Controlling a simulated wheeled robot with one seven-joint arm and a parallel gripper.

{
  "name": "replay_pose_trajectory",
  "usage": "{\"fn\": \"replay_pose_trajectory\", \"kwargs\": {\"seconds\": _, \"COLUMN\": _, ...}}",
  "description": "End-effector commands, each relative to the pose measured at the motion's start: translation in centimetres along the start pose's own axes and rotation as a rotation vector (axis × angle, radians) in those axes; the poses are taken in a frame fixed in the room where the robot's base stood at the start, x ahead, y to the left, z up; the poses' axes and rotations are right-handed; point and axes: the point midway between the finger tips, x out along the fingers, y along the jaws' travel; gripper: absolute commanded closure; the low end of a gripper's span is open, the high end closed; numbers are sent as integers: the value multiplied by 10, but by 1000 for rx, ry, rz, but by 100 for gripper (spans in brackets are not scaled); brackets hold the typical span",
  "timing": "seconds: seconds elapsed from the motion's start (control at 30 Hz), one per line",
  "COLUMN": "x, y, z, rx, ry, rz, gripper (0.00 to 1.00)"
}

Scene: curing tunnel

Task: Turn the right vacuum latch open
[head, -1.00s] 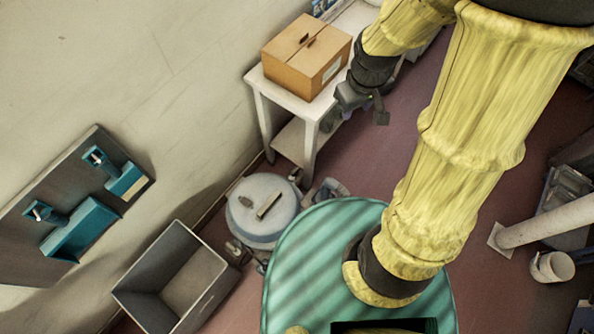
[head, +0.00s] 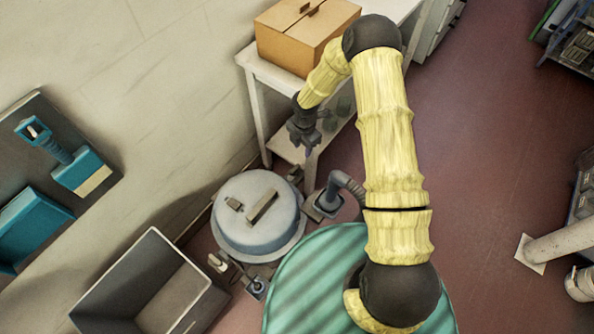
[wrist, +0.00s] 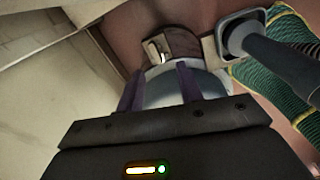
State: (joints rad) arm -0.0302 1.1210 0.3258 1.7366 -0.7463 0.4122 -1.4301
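The vacuum is a round grey canister (head: 252,238) with a flat lid and a dark bar handle (head: 263,206) on top. A small dark clip (head: 294,174) shows at its upper right rim and looks like the right latch. A pale clip (head: 216,263) sits at its lower left. My gripper (head: 309,148) hangs above and beyond the upper right rim, apart from the canister. In the wrist view my gripper (wrist: 158,72) has its two fingers apart with nothing between them; the rounded grey canister (wrist: 165,90) shows behind them.
A white table (head: 252,68) with a cardboard box (head: 300,40) stands behind my gripper. A grey open bin (head: 120,285) stands lower left.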

Motion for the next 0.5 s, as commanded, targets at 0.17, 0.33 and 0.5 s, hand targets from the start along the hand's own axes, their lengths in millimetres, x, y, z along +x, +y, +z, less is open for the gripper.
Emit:
{"fn": "replay_pose_trajectory", "kwargs": {"seconds": 0.17, "x": 51, "y": 7, "z": -6, "rx": -131, "ry": 17, "rz": 0, "gripper": 64}}
{"fn": "replay_pose_trajectory", "kwargs": {"seconds": 0.33, "x": 52, "y": 17, "z": -7, "rx": -171, "ry": -12, "rz": -3, "gripper": 64}}
{"fn": "replay_pose_trajectory", "kwargs": {"seconds": 0.5, "x": 50, "y": 18, "z": -7, "rx": -176, "ry": -18, "rz": -6, "gripper": 64}}
